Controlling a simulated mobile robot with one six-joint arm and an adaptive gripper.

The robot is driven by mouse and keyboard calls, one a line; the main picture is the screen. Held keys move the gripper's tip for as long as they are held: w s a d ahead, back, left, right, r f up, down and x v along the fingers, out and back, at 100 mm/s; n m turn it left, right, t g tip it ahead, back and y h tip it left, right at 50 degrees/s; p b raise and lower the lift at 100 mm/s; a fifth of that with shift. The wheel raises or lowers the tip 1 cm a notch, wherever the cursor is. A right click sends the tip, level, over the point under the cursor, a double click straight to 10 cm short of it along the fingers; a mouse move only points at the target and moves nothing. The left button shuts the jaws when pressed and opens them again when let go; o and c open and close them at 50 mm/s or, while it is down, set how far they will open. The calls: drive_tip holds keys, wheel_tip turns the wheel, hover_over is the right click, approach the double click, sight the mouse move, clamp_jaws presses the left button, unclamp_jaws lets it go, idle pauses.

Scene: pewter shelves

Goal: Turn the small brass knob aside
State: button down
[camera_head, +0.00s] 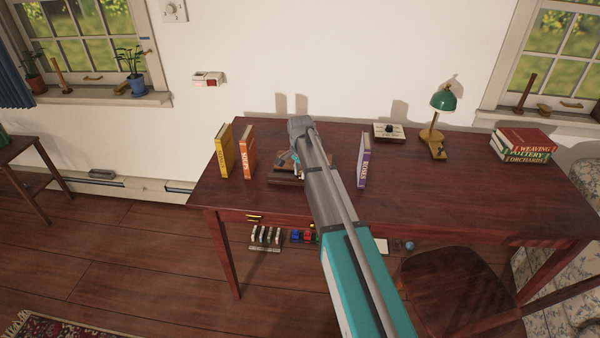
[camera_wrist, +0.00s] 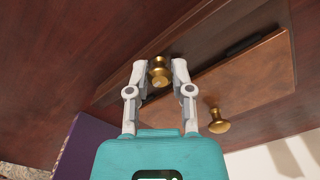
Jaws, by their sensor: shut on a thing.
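In the wrist view, a round brass knob (camera_wrist: 159,76) sits on dark reddish wood, between the two fingertips of my gripper (camera_wrist: 160,66). My gripper is shut on this knob, one pale finger on each side. A second brass knob (camera_wrist: 218,122) stands out from a lighter brown wooden panel (camera_wrist: 250,90), to the lower right and clear of the fingers. In the head view, my gripper (camera_head: 296,164) is at a small dark wooden piece (camera_head: 284,180) on the desk. My arm covers part of it, and the knobs cannot be made out there.
The desk (camera_head: 450,205) holds a yellow book (camera_head: 224,151) and an orange book (camera_head: 248,153) left of my gripper, and a purple book (camera_head: 364,166) to its right. A green lamp (camera_head: 442,103) and stacked books (camera_head: 524,146) stand farther right. A chair (camera_head: 455,290) is at the front.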

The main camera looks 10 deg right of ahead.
drive_tip(key=n, duration=0.4)
drive_tip(key=shift+d, duration=0.1)
drive_tip(key=n, duration=0.4)
drive_tip(key=shift+n, duration=0.3)
drive_tip(key=n, duration=0.3)
drive_tip(key=shift+n, duration=2.6)
drive_tip(key=shift+c, duration=2.4)
unclamp_jaws()
